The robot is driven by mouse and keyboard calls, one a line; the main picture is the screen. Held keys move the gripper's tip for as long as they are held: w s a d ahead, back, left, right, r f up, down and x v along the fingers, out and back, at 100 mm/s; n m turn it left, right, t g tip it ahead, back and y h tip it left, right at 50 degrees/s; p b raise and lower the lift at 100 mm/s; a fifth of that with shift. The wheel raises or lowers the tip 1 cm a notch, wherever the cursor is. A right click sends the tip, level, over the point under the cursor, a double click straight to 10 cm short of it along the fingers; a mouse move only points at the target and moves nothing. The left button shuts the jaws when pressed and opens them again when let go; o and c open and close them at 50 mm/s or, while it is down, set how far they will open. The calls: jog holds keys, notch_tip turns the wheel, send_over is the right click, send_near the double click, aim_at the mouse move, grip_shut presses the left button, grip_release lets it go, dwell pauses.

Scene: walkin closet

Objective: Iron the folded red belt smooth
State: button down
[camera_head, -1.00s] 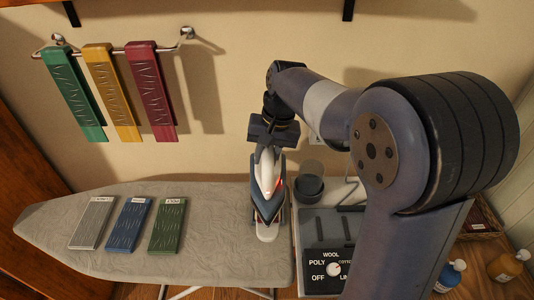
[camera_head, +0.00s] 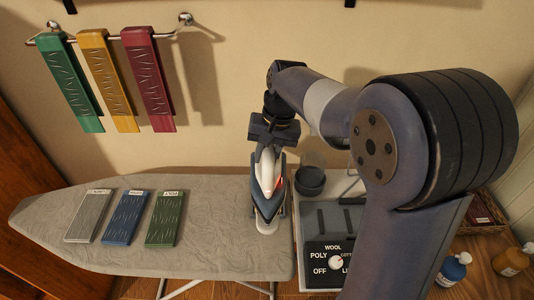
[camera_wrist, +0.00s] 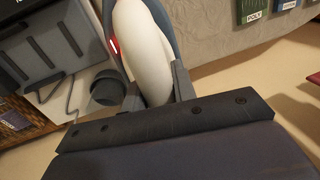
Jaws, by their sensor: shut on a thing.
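My gripper (camera_head: 272,143) is shut on the iron (camera_head: 266,178), a white and dark-blue body with a red light. The iron points down at the right end of the ironing board (camera_head: 215,255); I cannot tell whether it touches the cover. In the wrist view, its white body (camera_wrist: 143,50) sits between the fingers. A crimson folded strip (camera_head: 150,80) with crease marks hangs at the right of the wall rail, apart from the iron. A dark red item (camera_head: 481,207) also lies in the basket; I cannot tell whether either is the belt.
Grey (camera_head: 91,216), blue (camera_head: 126,218) and green (camera_head: 164,219) labelled pieces lie on the board. Green (camera_head: 73,85) and yellow (camera_head: 110,82) strips hang on the rail. The iron station has a fabric dial (camera_head: 336,262). Bottles (camera_head: 453,268) stand lower right.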

jog(key=shift+f+b, duration=0.35)
jog(key=shift+f, duration=0.15)
dwell(2.1)
notch_tip(320, 180, up, 6)
jog(key=p, duration=0.5)
jog(key=shift+r+p, duration=0.15)
jog(key=shift+p, duration=0.2)
jog(key=shift+w+f+b, duration=0.4)
jog(key=shift+f, duration=0.45)
jog(key=shift+w+f+b, duration=0.4)
jog(key=shift+f, duration=0.45)
jog(key=shift+w+f+b, duration=0.4)
jog(key=shift+f, duration=0.45)
jog(key=shift+s+f+b, duration=0.1)
jog(key=shift+f+b, duration=0.2)
jog(key=shift+f, duration=0.25)
dwell(1.2)
